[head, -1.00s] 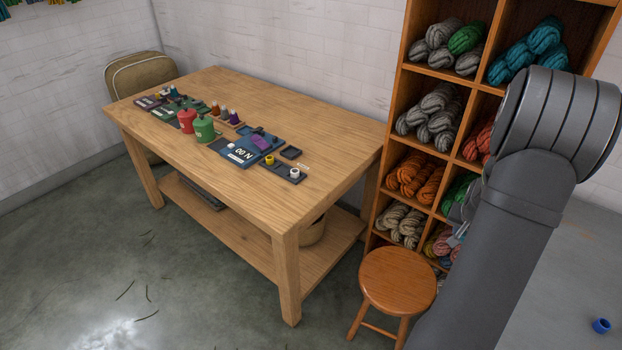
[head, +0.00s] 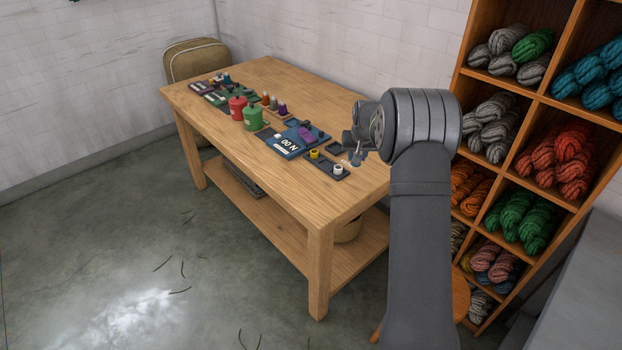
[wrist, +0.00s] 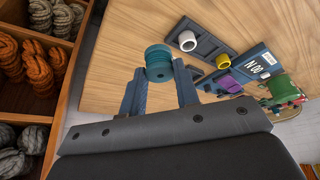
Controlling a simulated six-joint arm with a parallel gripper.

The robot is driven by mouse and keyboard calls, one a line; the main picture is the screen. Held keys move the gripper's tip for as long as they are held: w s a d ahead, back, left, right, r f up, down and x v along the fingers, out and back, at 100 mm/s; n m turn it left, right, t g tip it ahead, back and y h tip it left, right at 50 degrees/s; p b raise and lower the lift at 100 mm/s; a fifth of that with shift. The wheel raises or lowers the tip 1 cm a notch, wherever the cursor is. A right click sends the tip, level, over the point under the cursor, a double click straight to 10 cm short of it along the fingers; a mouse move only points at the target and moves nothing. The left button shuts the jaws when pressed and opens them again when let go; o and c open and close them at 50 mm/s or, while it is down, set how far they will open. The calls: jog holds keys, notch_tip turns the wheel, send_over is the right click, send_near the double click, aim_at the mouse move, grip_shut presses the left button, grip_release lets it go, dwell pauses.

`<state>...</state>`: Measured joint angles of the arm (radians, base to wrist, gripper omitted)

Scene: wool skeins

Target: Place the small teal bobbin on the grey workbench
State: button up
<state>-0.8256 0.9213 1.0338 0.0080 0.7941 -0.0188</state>
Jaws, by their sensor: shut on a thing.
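The small teal bobbin (wrist: 158,62) is between the fingertips of my gripper (wrist: 159,72) in the wrist view. My gripper is shut on it, with the wooden table behind it. In the head view my gripper (head: 357,140) is over the right end of the table, and I cannot make out the bobbin there. A grey surface, which looks like the grey workbench (head: 575,290), shows at the lower right of the head view, cut off by the frame edge.
The wooden table (head: 350,185) holds green and red canisters (head: 257,118), dark trays (head: 325,169) and small spools. The cubby shelf (head: 515,190) of wool skeins stands right of my arm. A wooden stool (head: 461,298) is partly hidden behind my arm.

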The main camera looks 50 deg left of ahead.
jog(key=shift+n, duration=0.3)
jog(key=a, duration=0.1)
jog(key=s+a, duration=0.2)
jog(key=shift+s+a+r, duration=0.25)
jog(key=shift+a, duration=0.05)
jog(key=s+a+f, duration=0.1)
jog(key=a+f, duration=0.1)
jog(key=a, duration=0.1)
jog(key=s+a+f, duration=0.2)
jog(key=a+f, duration=0.1)
jog(key=a, duration=0.1)
jog(key=s+a+f, duration=0.2)
jog(key=a, duration=0.1)
jog(key=shift+s+a+f, duration=0.1)
jog(key=shift+a+f, duration=0.15)
jog(key=shift+a, duration=0.15)
jog(key=shift+d+f, duration=0.2)
jog(key=shift+f, duration=1.35)
